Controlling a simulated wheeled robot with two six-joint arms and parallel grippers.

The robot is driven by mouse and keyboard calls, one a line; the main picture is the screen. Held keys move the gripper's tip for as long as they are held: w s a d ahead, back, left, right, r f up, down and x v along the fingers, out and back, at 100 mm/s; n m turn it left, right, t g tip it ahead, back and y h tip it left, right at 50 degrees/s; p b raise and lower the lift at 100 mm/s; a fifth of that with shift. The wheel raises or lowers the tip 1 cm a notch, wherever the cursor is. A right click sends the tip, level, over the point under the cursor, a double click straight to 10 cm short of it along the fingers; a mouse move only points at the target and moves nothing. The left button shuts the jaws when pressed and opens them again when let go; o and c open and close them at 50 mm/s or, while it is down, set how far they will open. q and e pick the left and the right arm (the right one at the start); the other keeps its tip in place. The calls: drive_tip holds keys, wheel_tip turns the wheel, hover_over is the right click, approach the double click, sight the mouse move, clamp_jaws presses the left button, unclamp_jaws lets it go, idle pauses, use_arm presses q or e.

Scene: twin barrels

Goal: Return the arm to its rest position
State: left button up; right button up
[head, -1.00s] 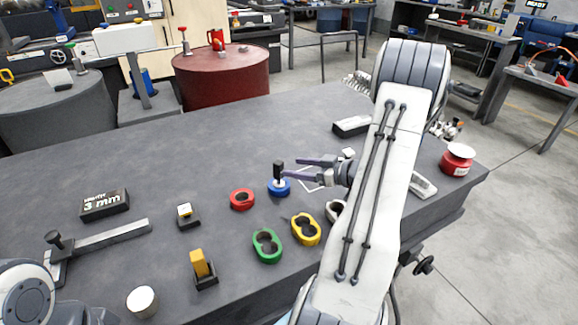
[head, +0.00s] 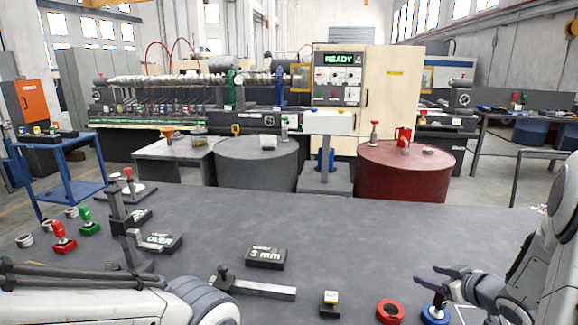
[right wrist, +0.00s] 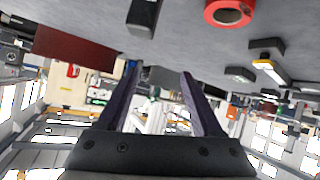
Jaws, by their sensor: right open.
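My right gripper (head: 430,276) is open and empty at the right of the head view, above the dark workbench (head: 370,235). Its two fingers also show apart in the right wrist view (right wrist: 160,75), with nothing between them. Just below it in the head view stands a blue ring (head: 434,315) with a black upright knob (head: 439,298). I cannot tell the exact gap between the fingers and the knob. My right arm's pale links come in from the right edge. My left arm lies along the bottom left, its gripper out of view.
A red ring (head: 390,312), a small yellow-topped block (head: 330,304), a black "3 mm" box (head: 265,257) and a dark bar gauge (head: 255,288) lie on the bench. Red and green stamps (head: 88,222) stand at left. Grey (head: 256,165) and red (head: 404,172) barrels stand beyond.

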drive_tip(key=s+a+r+g+h+p, duration=0.15)
drive_tip(key=a+r, duration=0.25)
drive_tip(key=a, duration=0.6)
drive_tip(key=s+a+r+g+p, duration=0.25)
drive_tip(key=a+r, duration=0.25)
drive_tip(key=a, duration=0.5)
drive_tip(key=s+a+r+n+g+p, duration=0.1)
drive_tip(key=s+a+r+g+p, duration=0.1)
drive_tip(key=s+a, duration=0.5)
drive_tip(key=s+a+r+n+g+p, duration=0.2)
drive_tip(key=s+a+g, duration=0.3)
drive_tip(key=s, duration=1.3)
drive_tip(key=shift+a+g+y, duration=0.3)
drive_tip(key=shift+a+y, duration=0.15)
drive_tip(key=shift+a, duration=0.65)
drive_tip(key=shift+r, duration=0.1)
drive_tip(key=shift+c, duration=1.2)
drive_tip(key=shift+d, duration=0.1)
drive_tip(key=shift+c, duration=0.2)
